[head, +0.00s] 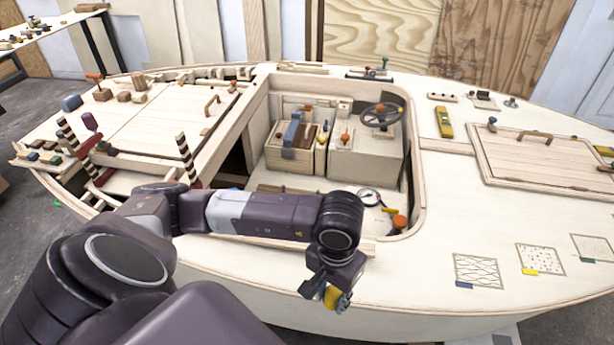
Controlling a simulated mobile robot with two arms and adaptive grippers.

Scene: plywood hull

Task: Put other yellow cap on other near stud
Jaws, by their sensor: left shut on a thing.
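My left gripper (330,292) reaches in from the left and points down in the lower middle of the head view. It is shut on a small yellow cap (333,299), which shows partly between the dark fingers. The gripper and cap appear in front of the pale plywood side of the hull (420,298), near its front edge. I cannot make out a near stud; my arm hides part of the near edge. My right gripper is not in view.
A cockpit opening holds a steering wheel (381,114) and wooden boxes. A round gauge (369,197) and an orange knob (399,221) stand near its front right corner. A yellow level (444,122) lies on the right deck. Striped posts (186,157) stand on the left.

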